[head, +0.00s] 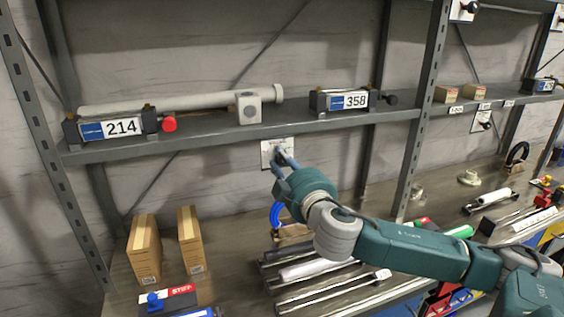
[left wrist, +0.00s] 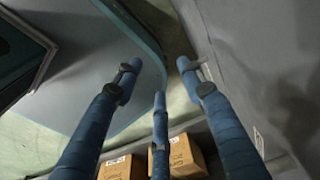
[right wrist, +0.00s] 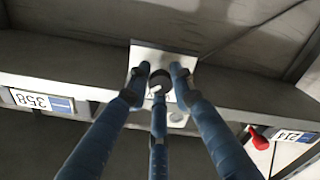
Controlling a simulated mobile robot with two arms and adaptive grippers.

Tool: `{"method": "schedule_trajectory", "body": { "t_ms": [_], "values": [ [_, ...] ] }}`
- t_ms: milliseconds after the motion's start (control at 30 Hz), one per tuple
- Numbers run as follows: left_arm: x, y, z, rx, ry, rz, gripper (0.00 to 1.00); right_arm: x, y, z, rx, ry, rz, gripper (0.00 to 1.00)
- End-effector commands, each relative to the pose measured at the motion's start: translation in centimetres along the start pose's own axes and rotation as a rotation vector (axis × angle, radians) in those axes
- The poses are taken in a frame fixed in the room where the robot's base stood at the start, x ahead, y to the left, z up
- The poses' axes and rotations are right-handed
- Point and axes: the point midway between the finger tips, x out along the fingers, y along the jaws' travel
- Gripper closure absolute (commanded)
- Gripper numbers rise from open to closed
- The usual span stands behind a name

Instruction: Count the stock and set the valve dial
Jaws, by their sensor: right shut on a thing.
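The white valve plate (head: 268,146) is on the back wall just under the shelf. My right gripper (head: 281,158) is at it, with its arm reaching in from the right. In the right wrist view, the three blue fingers of the right gripper (right wrist: 160,80) close around a dark round dial (right wrist: 157,76) in front of the plate (right wrist: 148,56); its pointer setting is hidden. Counters reading 214 (head: 122,127) and 358 (head: 354,101) sit on the shelf. In the left wrist view, my left gripper (left wrist: 160,78) is open and empty. Two cardboard boxes (head: 145,249) (head: 190,240) stand on the lower surface.
A grey pipe (head: 180,100) and a white block (head: 249,107) lie on the shelf (head: 290,130). Small boxes (head: 446,94) stand farther right. A rack post (head: 420,110) rises behind that arm.

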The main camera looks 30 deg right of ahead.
Motion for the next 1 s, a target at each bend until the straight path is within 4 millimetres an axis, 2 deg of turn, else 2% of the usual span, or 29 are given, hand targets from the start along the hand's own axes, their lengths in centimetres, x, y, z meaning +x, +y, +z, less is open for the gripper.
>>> {"method": "schedule_trajectory", "body": {
  "t_ms": [33,600,1000],
  "values": [
    [0.0,0.0,0.0,0.0,0.0,0.0,0.6,-0.1,-0.5,0.5,-0.035,-0.012,-0.009,1.0],
    [-1.5,-0.1,-0.1,0.001,-0.001,0.0,0.6,0.0,-0.3,0.5,-0.561,-0.012,-0.014,1.0],
    [-2.4,-0.1,-0.1,0.001,-0.001,-0.001,0.6,0.0,-0.3,0.6,-0.808,-0.012,-0.015,1.0]
  ]
}}
